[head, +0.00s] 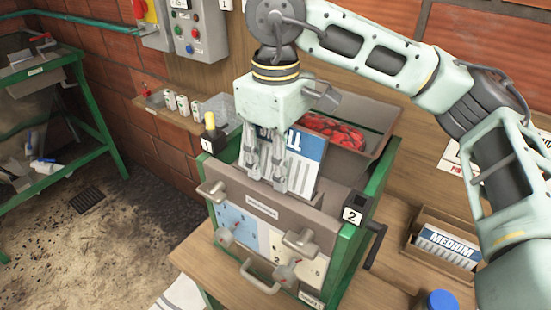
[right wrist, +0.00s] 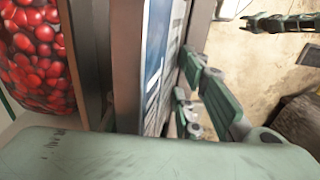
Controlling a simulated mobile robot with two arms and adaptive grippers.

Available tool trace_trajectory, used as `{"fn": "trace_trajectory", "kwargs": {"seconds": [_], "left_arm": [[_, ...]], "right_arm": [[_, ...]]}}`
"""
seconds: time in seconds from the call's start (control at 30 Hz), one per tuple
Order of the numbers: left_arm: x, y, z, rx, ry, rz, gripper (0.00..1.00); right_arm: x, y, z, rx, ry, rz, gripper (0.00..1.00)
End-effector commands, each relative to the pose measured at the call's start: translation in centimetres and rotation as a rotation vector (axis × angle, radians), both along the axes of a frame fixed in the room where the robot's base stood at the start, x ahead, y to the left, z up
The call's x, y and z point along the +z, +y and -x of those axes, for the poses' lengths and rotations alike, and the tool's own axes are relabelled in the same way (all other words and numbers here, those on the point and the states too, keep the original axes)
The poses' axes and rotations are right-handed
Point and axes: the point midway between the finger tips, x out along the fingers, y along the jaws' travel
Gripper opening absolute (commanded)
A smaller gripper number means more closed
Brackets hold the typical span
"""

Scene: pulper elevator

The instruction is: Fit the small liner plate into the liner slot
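The small liner plate (head: 307,152) is white and blue with partly hidden "SMALL" lettering. It stands tilted at the top of the machine, behind the front panel (head: 262,207). In the right wrist view the plate (right wrist: 157,55) stands upright in the picture, to the left of the fingers. My right gripper (head: 265,168) points down in front of the plate and covers part of it. Its fingers (right wrist: 200,100) look apart, on the front side of the plate, with nothing seen between them. The liner slot cannot be made out.
A bin of red berries (head: 335,133) lies behind the plate. A yellow-topped lever (head: 211,132) stands left, and a block marked 2 (head: 357,208) right. A wooden box with a MEDIUM plate (head: 450,246) and a blue cap (head: 440,300) are at right.

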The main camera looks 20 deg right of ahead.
Motion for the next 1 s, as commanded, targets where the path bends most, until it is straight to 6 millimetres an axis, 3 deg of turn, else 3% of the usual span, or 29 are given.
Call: {"fn": "trace_trajectory", "kwargs": {"seconds": [0.37, 0.7, 1.0], "left_arm": [[-0.1, 0.3, -0.3, -0.002, -0.006, -0.003, 0.31], [-0.2, 0.3, -0.7, -0.002, -0.011, -0.003, 0.31], [0.3, 0.3, -0.7, -0.003, -0.011, -0.003, 0.31]], "right_arm": [[1.3, 0.1, -0.1, -0.001, -0.006, -0.004, 0.31], [8.1, 0.0, -0.2, -0.002, -0.008, -0.001, 0.31], [11.9, 0.0, -0.2, 0.0, -0.006, -0.001, 0.31]]}}
